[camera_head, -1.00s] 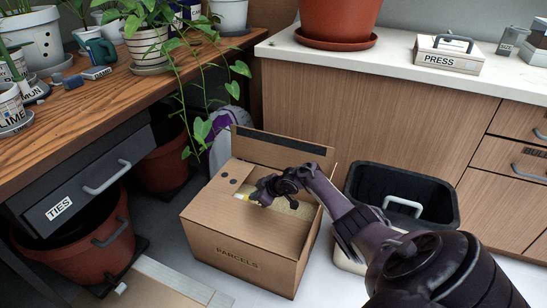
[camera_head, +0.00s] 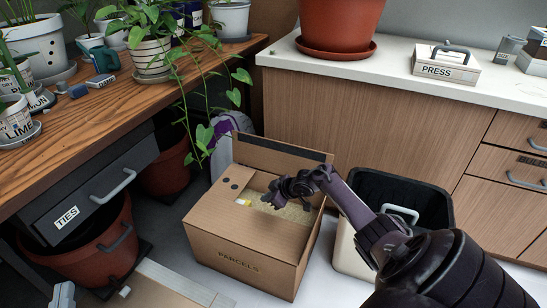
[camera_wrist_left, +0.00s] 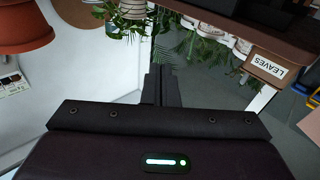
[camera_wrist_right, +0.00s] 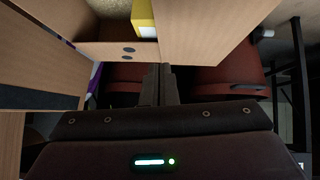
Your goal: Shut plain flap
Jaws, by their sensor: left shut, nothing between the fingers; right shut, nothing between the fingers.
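The cardboard parcels box (camera_head: 236,256) stands on the floor between desk and cabinet. Its plain flap (camera_head: 225,215) appears to lie nearly flat along the front; it also shows as a bare brown panel in the right wrist view (camera_wrist_right: 215,25). The dark-striped flap (camera_head: 278,155) stands raised at the back. The flap with two dots (camera_head: 228,182) lies low at the left. Packing fill (camera_head: 292,212) and a yellow item (camera_wrist_right: 143,18) show inside. My right gripper (camera_head: 275,194) is shut and empty over the opening. My left gripper (camera_wrist_left: 161,85) is shut and empty, away from the box.
A black-lined bin (camera_head: 425,192) stands right of the box. The wooden desk (camera_head: 120,105), its ties drawer (camera_head: 90,195) and a terracotta pot (camera_head: 85,260) are at the left. Trailing vine leaves (camera_head: 203,135) hang near the box. The counter (camera_head: 395,75) is behind.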

